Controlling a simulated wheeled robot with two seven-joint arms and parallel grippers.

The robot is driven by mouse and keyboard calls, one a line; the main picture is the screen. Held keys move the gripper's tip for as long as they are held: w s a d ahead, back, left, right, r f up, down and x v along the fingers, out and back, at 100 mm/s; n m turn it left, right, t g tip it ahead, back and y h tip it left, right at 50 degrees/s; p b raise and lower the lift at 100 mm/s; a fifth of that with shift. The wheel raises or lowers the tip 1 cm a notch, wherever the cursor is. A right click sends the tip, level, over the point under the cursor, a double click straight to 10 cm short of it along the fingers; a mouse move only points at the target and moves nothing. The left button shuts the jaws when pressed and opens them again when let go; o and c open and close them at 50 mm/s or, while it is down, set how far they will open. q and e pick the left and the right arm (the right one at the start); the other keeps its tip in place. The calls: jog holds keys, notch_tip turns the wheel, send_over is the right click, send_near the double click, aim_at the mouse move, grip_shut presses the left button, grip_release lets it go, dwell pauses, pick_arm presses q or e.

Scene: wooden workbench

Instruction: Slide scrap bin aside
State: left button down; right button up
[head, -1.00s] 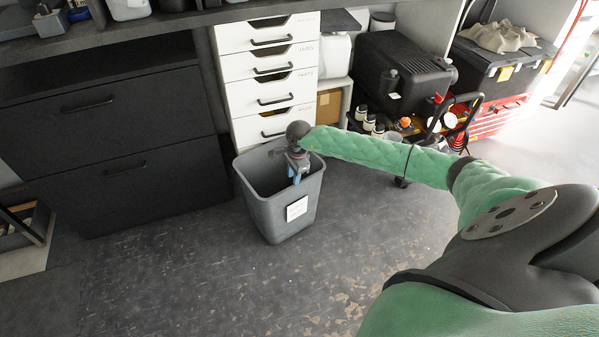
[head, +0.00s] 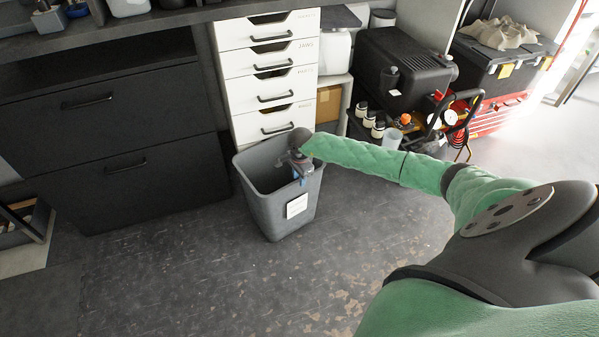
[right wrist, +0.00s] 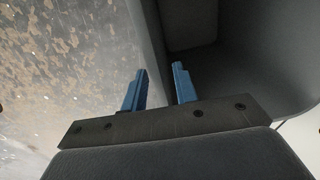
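The scrap bin (head: 262,205) is a grey, open-topped tapered bin with a white label. It stands upright on the floor in front of the white drawer unit. My right gripper (head: 302,178) is at the bin's right rim in the head view. In the right wrist view its two blue fingers (right wrist: 159,88) are spread apart. The bin's wall (right wrist: 152,45) runs between them, with one finger on the outer side and one on the inner side. Whether either finger touches the wall is unclear. My left gripper is not in view.
The white drawers (head: 268,75) stand close behind the bin, and a dark cabinet (head: 115,140) is to its left. A cart (head: 400,135) with jars and a black case is at the back right. The floor (head: 200,285) in front of the bin is clear.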

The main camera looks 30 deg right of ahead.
aim_at(299, 189)
jog(key=shift+f, duration=1.75)
grip_shut()
